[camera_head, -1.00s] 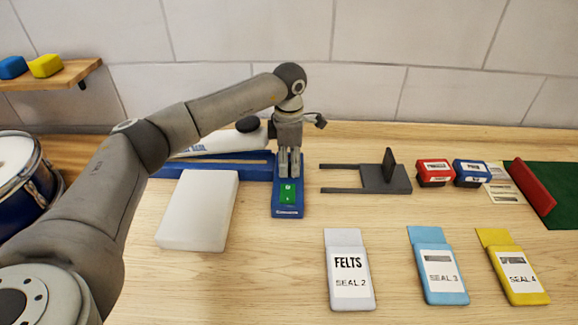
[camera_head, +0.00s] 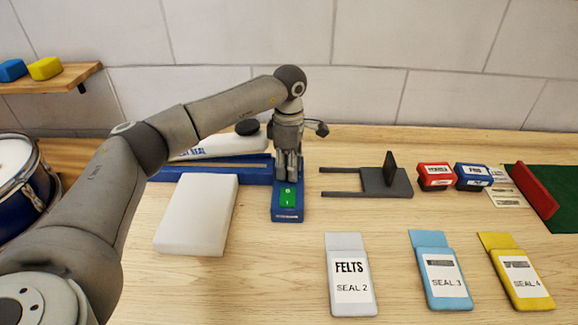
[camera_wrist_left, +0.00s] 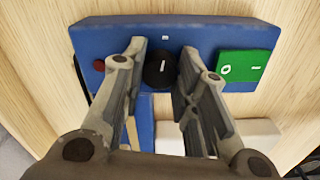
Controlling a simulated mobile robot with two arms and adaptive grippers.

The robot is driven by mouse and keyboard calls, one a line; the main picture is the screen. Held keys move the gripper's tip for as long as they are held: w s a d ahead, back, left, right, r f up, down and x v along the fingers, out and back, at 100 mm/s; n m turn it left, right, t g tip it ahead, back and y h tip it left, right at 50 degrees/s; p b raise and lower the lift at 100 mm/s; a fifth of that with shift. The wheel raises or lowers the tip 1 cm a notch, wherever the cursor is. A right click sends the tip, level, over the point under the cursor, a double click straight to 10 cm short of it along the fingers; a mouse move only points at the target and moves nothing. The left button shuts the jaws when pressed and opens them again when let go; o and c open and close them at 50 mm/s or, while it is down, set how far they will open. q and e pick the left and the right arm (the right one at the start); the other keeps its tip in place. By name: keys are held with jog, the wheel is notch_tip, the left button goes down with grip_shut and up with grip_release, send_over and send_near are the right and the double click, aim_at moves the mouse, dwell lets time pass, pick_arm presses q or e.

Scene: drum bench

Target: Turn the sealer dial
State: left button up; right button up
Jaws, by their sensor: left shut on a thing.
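The blue sealer (camera_head: 235,174) lies on the bench, with a white arm (camera_head: 215,146) reaching back to the left. Its control end carries a green rocker switch (camera_head: 287,196), also in the left wrist view (camera_wrist_left: 243,67). The black round dial (camera_wrist_left: 159,70) with a short white mark shows in the left wrist view; the gripper hides it from the head. My left gripper (camera_head: 288,178) points down over the control end. In the wrist view its fingertips (camera_wrist_left: 160,62) are on both sides of the dial, shut on it. My right gripper is not in view.
A white block (camera_head: 197,213) lies left of the control end. A dark grey forked fixture (camera_head: 385,182) stands to the right, with red (camera_head: 434,173) and blue (camera_head: 472,174) boxes beyond. Grey (camera_head: 351,282), light blue (camera_head: 442,277) and yellow (camera_head: 517,277) packets lie in front.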

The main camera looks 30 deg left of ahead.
pick_arm(q)
jog(key=o, duration=0.8)
jog(key=shift+r, duration=0.1)
notch_tip(320, 180, up, 12)
dwell(0.5)
